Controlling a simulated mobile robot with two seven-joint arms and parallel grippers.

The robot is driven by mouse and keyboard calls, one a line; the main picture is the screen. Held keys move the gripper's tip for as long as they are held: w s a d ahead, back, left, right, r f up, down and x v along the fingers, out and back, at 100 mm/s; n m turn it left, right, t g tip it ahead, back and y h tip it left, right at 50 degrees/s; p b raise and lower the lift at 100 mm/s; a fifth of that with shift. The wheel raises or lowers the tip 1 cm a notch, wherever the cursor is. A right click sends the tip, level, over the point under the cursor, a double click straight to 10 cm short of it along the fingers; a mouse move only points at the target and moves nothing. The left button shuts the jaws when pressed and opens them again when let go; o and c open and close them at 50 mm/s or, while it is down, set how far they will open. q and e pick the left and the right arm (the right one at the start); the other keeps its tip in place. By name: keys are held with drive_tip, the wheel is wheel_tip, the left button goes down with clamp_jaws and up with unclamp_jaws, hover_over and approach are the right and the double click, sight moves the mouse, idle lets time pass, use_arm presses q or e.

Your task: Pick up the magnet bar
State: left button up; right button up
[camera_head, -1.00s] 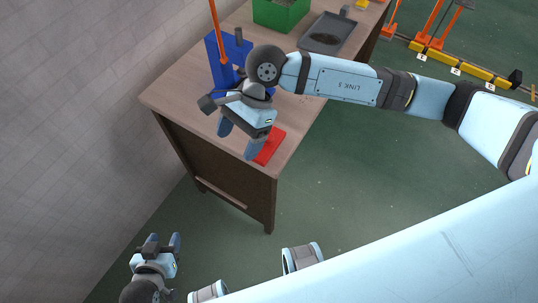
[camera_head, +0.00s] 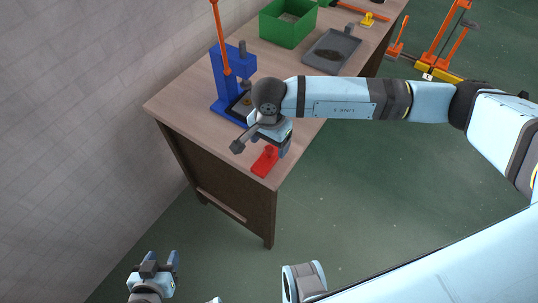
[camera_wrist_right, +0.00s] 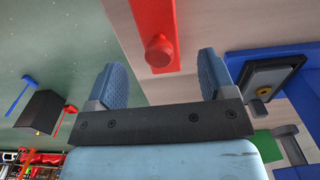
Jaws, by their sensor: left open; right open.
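The magnet bar, a flat red bar with a round knob (camera_head: 264,163), lies on the table near its front corner. It also shows in the right wrist view (camera_wrist_right: 152,18), with its knob pointing toward the gripper. My right gripper (camera_head: 278,147) is open and empty just above the bar. In the right wrist view its two blue fingers (camera_wrist_right: 164,82) stand apart with the knob between and beyond them; I see no contact. The head view partly hides the fingers behind the wrist. My left gripper (camera_head: 161,263) is open and empty, low beside the table over the floor.
A blue press with an orange lever (camera_head: 222,85) stands on the wooden table (camera_head: 180,105) close to my right gripper. A green bin (camera_head: 285,30) and a dark grey tray (camera_head: 331,52) are farther back.

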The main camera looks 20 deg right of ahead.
sight(270, 148)
wheel_tip(270, 148, down, 5)
drive_tip(key=shift+f+p, duration=0.1)
drive_tip(key=shift+p, duration=0.25)
drive_tip(key=c, duration=1.2)
drive_tip(key=shift+o, duration=0.2)
drive_tip(key=shift+r, duration=0.2)
wheel_tip(270, 148, up, 20)
drive_tip(key=b, duration=0.1)
drive_tip(key=shift+f, duration=0.1)
drive_tip(key=o, duration=0.5)
drive_tip(key=shift+c, duration=1.3)
drive_tip(key=shift+w, duration=0.1)
